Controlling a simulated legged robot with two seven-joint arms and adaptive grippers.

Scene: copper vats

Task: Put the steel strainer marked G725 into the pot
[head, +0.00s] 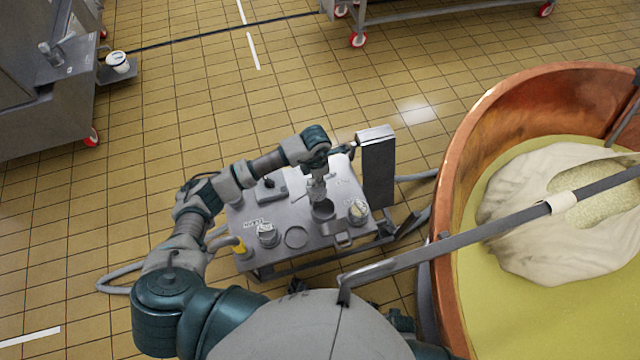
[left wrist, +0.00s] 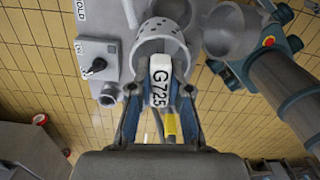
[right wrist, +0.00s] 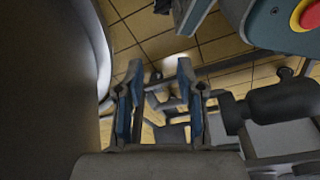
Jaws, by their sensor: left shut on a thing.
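My left gripper (head: 317,172) is shut on the tag of the steel strainer (head: 318,190). In the left wrist view the strainer (left wrist: 162,38) is a round perforated cup, and its white tag reads G725. My left gripper (left wrist: 160,92) has a finger on each side of that tag. An open grey metal pot (head: 322,209) stands on the small steel stand, just below the strainer in the head view. A grey cup (left wrist: 228,30), probably this pot, is beside the strainer in the left wrist view. My right gripper (right wrist: 160,72) is open and empty.
The steel stand (head: 297,262) also carries two labelled round containers (head: 266,236) (head: 357,212), a round ring or recess (head: 296,237) and a switch box (head: 269,187). An upright steel box (head: 378,165) is behind right. A large copper vat (head: 447,230) fills the right side.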

